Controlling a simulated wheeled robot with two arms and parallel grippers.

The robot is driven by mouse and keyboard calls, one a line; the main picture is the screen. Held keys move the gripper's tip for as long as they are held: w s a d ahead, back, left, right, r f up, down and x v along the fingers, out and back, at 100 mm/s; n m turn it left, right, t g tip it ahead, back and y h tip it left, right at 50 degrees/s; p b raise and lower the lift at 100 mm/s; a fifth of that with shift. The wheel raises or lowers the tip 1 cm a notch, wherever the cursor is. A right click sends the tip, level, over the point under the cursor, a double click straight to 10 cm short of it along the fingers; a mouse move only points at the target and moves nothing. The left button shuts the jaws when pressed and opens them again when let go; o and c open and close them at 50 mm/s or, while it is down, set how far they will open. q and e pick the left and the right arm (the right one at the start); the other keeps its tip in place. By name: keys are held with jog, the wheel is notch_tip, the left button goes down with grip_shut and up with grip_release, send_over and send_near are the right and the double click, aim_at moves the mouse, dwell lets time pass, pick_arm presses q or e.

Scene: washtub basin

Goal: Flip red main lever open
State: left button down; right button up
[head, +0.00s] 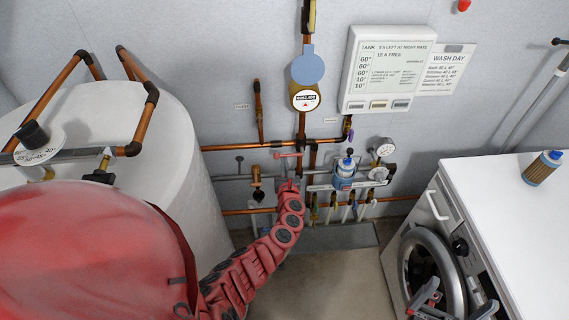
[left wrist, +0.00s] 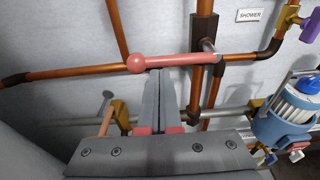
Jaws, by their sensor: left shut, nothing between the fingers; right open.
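The red main lever (head: 287,155) sits on the copper pipework at the middle of the back wall. In the left wrist view the red lever (left wrist: 180,60) lies nearly level, with its round knob at the left end and its pivot at the right on a dark valve body (left wrist: 203,35). My left gripper (head: 290,182) is shut and empty, just below the lever. In the left wrist view its fingertips (left wrist: 160,72) are at the lever's lower edge near the knob; I cannot tell whether they touch. My right gripper (head: 452,303) is open at the lower right, before the washing machine.
A white tank (head: 150,150) stands at the left. A white washing machine (head: 510,220) is at the right, with a bottle (head: 543,168) on top. A blue-topped filter (head: 345,172) and a gauge (head: 383,148) are right of the lever. A round meter (head: 306,97) is above it.

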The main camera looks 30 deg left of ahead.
pick_arm(q)
jog(key=shift+r+m+p, duration=0.3)
jog(key=shift+p, duration=0.15)
